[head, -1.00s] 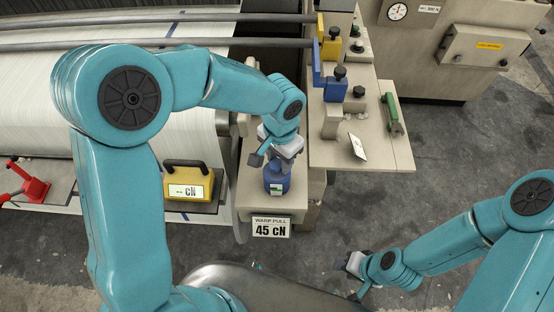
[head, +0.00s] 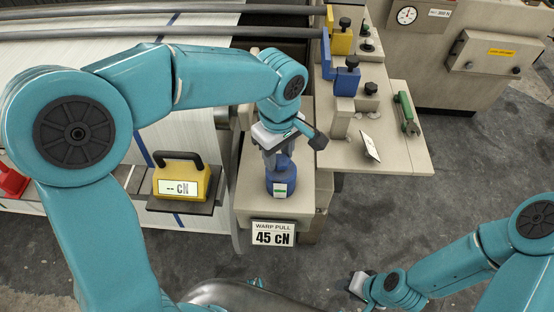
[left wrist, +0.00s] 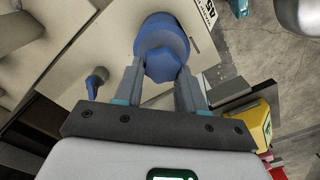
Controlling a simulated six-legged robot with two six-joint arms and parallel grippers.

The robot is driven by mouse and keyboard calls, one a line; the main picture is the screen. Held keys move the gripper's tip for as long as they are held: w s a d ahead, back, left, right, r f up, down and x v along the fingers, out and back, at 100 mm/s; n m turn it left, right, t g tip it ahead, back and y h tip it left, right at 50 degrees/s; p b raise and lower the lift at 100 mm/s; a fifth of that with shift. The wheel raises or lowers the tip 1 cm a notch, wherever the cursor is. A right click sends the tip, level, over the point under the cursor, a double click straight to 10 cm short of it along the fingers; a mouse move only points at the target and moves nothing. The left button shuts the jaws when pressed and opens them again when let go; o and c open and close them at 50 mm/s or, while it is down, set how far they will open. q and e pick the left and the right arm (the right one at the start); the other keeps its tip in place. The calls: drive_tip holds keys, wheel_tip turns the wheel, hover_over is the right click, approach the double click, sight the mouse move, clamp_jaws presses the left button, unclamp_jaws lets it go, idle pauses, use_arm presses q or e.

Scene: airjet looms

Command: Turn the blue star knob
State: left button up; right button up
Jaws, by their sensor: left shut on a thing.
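The blue star knob (head: 282,182) stands on a beige bracket above a "WARP PULL 45 cN" sign (head: 274,233). A small white and green label shows on its blue base. My left gripper (head: 276,160) comes down on it from above. In the left wrist view the two grey fingers (left wrist: 161,82) are shut on the knob (left wrist: 163,55), one on each side. My right gripper (head: 357,284) hangs over the floor at the lower right, away from the knob; its jaws are too small to tell.
A yellow meter (head: 181,182) reading "-- cN" sits left of the bracket. Blue (head: 345,77) and yellow clamps with black knobs stand behind it. A green-handled tool (head: 408,114) lies on the beige table (head: 405,158). Grey floor is open at the right.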

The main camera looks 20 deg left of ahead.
use_arm(q)
drive_tip(key=o, duration=0.9)
drive_tip(key=shift+n, duration=0.4)
drive_tip(key=shift+c, duration=0.2)
wheel_tip(320, 180, up, 6)
drive_tip(key=p, duration=0.5)
drive_tip(key=shift+r, duration=0.1)
wheel_tip(320, 180, up, 16)
drive_tip(key=p, duration=0.1)
drive_tip(key=shift+s+r, duration=0.1)
